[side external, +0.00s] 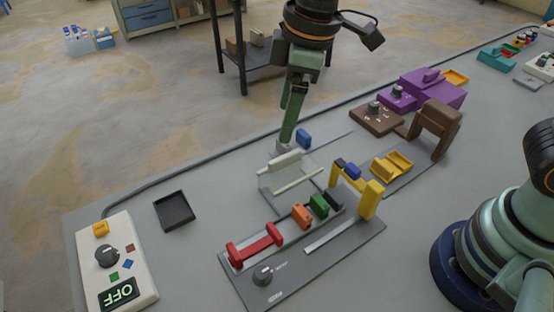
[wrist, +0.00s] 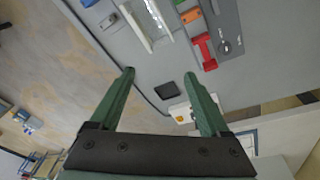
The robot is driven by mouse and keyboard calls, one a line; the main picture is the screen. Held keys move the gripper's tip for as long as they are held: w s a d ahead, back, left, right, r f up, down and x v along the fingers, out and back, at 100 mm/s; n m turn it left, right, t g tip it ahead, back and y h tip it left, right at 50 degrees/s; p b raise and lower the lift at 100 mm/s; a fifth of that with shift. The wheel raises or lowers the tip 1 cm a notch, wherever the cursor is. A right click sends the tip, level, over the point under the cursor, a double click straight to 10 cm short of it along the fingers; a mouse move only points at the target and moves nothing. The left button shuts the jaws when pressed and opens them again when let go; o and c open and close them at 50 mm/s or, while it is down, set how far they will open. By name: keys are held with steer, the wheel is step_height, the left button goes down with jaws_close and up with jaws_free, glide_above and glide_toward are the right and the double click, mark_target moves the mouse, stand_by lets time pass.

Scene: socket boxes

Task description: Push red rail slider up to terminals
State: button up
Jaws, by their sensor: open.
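The red rail slider (side external: 255,245) lies on the grey rail panel (side external: 290,285), at its left part. It also shows in the wrist view (wrist: 204,50), beyond the right fingertip. The terminals are likely the orange block (side external: 301,215), green block (side external: 318,205) and dark block (side external: 334,199), in a row right of the slider with a gap between. My gripper (side external: 287,143) hangs above and behind the panel, near a pale frame with white bars, apart from the slider. In the wrist view my gripper (wrist: 159,73) is open, with nothing between its fingers.
The pale frame (side external: 272,205) stands behind the panel. A yellow bracket (side external: 370,199) rises at the panel's right end. A black tray (side external: 175,211) and a white box with an OFF display (side external: 143,264) are at left. The table between tray and panel is clear.

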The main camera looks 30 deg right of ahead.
mark_target(233, 250)
steer(key=s+a+f+n+g+h, duration=0.1)
steer(key=s+a+f+n, duration=0.25)
steer(key=a, duration=0.35)
steer(key=s+a+f+n+g, duration=0.1)
steer(key=s+a+f+n, duration=0.2)
steer(key=a, duration=0.5)
steer(key=f, duration=1.3)
steer(key=shift+w+d+f, duration=0.1)
steer(key=shift+w+f, duration=0.15)
jaws_close()
